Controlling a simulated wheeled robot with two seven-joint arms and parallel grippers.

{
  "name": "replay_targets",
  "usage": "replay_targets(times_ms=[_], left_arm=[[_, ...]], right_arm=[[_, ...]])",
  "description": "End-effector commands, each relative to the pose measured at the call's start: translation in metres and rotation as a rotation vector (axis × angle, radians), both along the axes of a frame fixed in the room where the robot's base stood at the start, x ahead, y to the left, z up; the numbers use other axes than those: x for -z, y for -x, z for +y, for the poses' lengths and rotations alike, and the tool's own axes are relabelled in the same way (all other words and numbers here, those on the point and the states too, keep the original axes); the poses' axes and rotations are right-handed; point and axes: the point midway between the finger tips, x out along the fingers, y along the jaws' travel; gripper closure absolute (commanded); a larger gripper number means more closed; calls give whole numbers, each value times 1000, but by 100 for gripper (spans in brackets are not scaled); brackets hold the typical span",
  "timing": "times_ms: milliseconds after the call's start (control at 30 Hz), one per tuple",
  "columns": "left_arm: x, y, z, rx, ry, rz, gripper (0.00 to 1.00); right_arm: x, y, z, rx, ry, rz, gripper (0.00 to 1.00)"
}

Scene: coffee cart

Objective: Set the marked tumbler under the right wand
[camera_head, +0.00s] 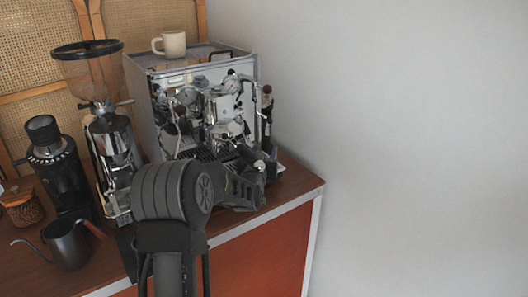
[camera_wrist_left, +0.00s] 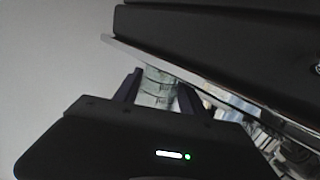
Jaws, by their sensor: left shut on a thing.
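My left gripper (camera_head: 258,172) is at the front right of the espresso machine (camera_head: 145,100), low beside its chrome front. In the left wrist view, the gripper (camera_wrist_left: 157,92) is shut on a clear glass tumbler (camera_wrist_left: 158,88) with dark markings on its side. Its lower or upper part is hidden by the gripper body. In the head view I cannot make out the tumbler behind the arm. The right wand is hard to pick out near the dark red knob (camera_head: 267,89) on the machine's right side. My right gripper is not in view.
A dark slab with a bright metal edge (camera_wrist_left: 200,84) runs close beside the tumbler. A white mug (camera_head: 174,44) stands on the machine. Left are a grinder (camera_head: 92,75), a black grinder (camera_head: 55,165) and a grey kettle (camera_head: 67,244). The counter ends at the right (camera_head: 312,184).

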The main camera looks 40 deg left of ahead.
Motion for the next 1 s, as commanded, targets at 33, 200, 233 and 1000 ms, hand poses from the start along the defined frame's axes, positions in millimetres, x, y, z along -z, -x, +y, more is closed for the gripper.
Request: replay_targets(times_ms=[33, 200, 233, 1000], left_arm=[[1, 0, 0, 1, 0, 0, 94], [3, 1, -1, 3, 0, -1, 94], [3, 1, -1, 3, 0, -1, 94], [3, 1, -1, 3, 1, -1, 26]], right_arm=[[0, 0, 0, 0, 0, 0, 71], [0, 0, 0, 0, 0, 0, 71], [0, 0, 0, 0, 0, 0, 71], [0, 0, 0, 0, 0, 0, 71]])
